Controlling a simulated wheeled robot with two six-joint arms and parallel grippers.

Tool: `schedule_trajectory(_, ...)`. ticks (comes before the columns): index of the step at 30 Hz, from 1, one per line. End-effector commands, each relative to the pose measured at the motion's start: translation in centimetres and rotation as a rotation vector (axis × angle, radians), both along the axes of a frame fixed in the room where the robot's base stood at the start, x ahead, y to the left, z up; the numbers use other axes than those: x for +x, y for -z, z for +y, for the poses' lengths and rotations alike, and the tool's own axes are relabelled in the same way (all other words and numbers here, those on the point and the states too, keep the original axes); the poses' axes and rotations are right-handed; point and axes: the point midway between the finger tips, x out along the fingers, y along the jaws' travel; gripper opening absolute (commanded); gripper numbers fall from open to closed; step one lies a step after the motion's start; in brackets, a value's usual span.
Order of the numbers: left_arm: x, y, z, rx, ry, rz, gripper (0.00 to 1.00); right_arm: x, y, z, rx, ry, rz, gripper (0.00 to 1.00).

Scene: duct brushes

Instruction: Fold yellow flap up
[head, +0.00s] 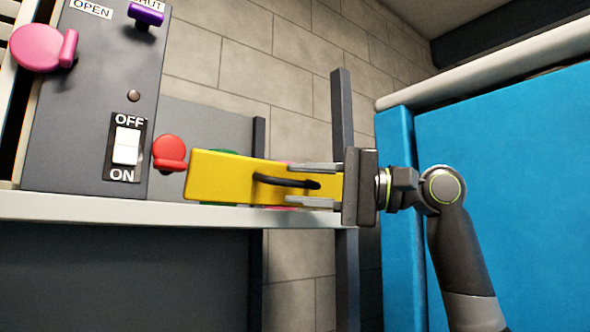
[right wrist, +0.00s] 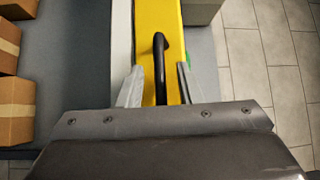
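The yellow flap (head: 222,178) sticks out to the right along the grey ledge in the head view, with a black handle (head: 270,181) on its face. It also shows as a yellow strip (right wrist: 148,20) in the right wrist view. My right gripper (head: 284,184) is at the flap's right part, its two fingers apart on either side of the handle. In the right wrist view gaps show between the fingers and the handle (right wrist: 160,52). My left gripper is not in view.
A dark panel (head: 85,150) with a white OFF/ON switch (head: 126,146) stands left, with a pink knob (head: 38,47), a purple knob (head: 146,14) and a red knob (head: 169,150). A blue partition (head: 510,190) is at right. Cardboard boxes (right wrist: 12,110) lie left in the wrist view.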

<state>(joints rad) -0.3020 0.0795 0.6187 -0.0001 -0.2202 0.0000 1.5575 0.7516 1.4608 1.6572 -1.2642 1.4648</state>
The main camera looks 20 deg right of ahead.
Motion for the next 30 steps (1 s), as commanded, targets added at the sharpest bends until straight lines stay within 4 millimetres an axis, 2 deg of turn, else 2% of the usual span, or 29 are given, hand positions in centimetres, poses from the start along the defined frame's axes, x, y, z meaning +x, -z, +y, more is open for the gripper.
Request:
schedule_trajectory(6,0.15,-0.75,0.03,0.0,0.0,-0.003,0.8,0.61,-0.18,1.4,0.001,-0.001,0.0,0.32)
schedule_trajectory(14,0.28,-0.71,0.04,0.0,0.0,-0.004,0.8,0.66,-0.11,1.49,0.001,0.0,0.0,0.32)
schedule_trajectory(22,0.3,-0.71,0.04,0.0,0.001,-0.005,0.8,0.66,-0.12,1.47,0.001,0.0,0.0,0.0)
schedule_trajectory(30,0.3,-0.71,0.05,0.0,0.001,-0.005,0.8,0.63,-0.12,1.46,0.0,0.0,0.0,0.0)
